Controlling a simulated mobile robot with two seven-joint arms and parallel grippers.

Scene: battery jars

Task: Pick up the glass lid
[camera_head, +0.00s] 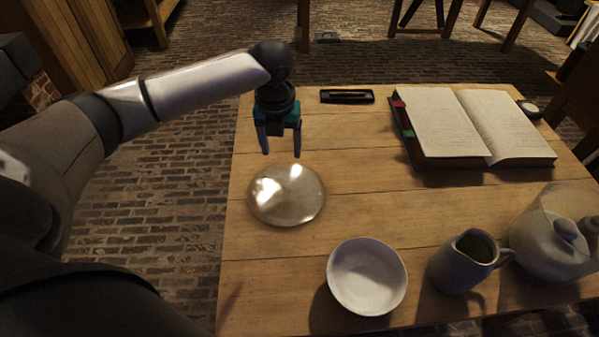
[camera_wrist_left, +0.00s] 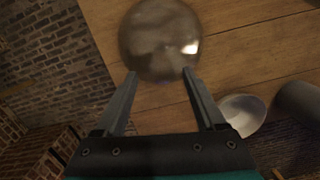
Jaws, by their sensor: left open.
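The glass lid (camera_head: 287,196) is a round, clear, shiny disc lying on the wooden table near its left edge. My left gripper (camera_head: 281,154) is open and empty, above the table just behind the lid in the head view. In the left wrist view the lid (camera_wrist_left: 160,42) shows beyond the fingertips of my left gripper (camera_wrist_left: 160,75), roughly centred between them. The fingers look apart from the lid; their exact height above the table is hard to tell.
A white bowl (camera_head: 367,277) stands in front of the lid to the right, with a small pitcher (camera_head: 461,262) and a teapot (camera_head: 553,245) further right. An open book (camera_head: 473,125) and a black case (camera_head: 347,97) lie at the back. The table's middle is clear.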

